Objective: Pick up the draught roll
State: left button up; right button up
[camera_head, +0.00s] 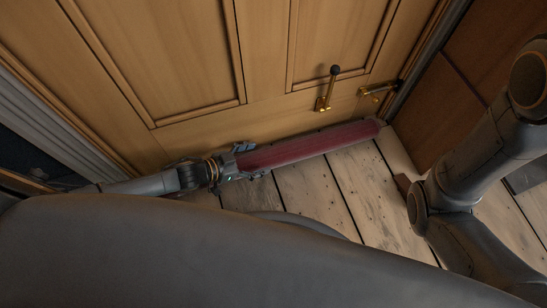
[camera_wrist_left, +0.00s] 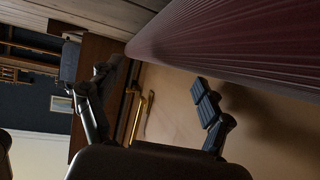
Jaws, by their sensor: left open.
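The draught roll (camera_head: 312,146) is a long dark red cylinder lying along the foot of the wooden door in the head view. Its ribbed surface fills the upper right of the left wrist view (camera_wrist_left: 245,42). My left gripper (camera_head: 246,161) is at the roll's left end, which it partly hides. In the wrist view my left gripper (camera_wrist_left: 138,78) has its fingers spread wide, with nothing held between them. The roll passes beyond the fingertips; I cannot tell if they touch it. My right gripper is out of view.
The wooden door (camera_head: 190,60) stands behind the roll, with a black-knobbed brass handle (camera_head: 328,88) and a brass fitting (camera_head: 377,89). Bare floorboards (camera_head: 345,195) lie clear in front of it. A brown panel (camera_head: 440,112) stands at the right. My right arm's links occupy the right side.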

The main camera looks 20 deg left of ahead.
aim_at(268, 155)
pick_arm(q)
jog(key=b+x, duration=0.3)
jog(key=shift+w+f, duration=0.15)
jog(key=shift+f, duration=0.35)
jog(key=shift+w+d+f+b, duration=0.1)
jog(key=shift+w+d+b, duration=0.2)
jog(key=shift+w+d, duration=0.05)
jog(key=c, duration=1.5)
jog(key=shift+w+d+r, duration=0.1)
jog(key=shift+r, duration=0.1)
jog(key=shift+c, duration=0.6)
